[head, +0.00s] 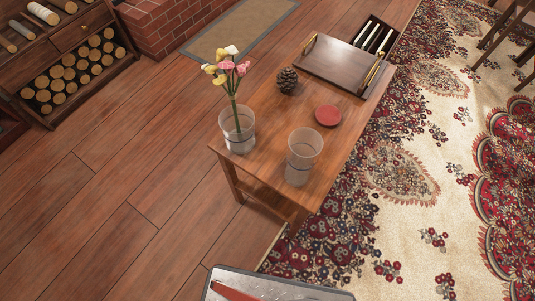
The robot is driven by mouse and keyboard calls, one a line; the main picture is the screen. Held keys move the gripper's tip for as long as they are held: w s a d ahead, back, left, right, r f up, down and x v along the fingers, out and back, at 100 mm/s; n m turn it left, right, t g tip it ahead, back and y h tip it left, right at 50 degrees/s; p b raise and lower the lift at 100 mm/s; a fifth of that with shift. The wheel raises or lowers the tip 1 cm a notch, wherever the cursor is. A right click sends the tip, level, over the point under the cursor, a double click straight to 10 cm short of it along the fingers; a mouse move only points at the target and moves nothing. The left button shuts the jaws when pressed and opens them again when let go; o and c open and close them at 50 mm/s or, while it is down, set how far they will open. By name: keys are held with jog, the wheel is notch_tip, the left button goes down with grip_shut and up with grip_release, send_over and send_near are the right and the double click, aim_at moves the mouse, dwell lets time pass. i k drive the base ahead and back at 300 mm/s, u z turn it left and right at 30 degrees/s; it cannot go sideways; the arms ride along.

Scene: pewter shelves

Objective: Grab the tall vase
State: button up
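Two clear glass vases stand upright near the front end of a wooden table (263,140) in the head view. The left vase (240,142) holds yellow, white and pink flowers (228,66) on long stems. The right vase (303,160) looks empty and stands nearer to me, close to the table's front right corner. The right one looks somewhat larger in the picture, but I cannot tell for sure which glass is taller. The two vases are apart. My gripper is not in view.
A pinecone (287,80), a red disc (328,115) and a dark tray with gold handles (345,64) are on the table. Open wooden floor (120,190) lies left. A patterned rug (410,230) lies right. A log shelf (70,55) and brick hearth (165,25) stand at the back left.

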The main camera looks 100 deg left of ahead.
aim_at(305, 145)
jog(key=u, duration=3.1)
jog(key=k, duration=0.5)
jog(key=z, duration=1)
jog(key=i, duration=0.6)
jog(key=u, duration=0.8)
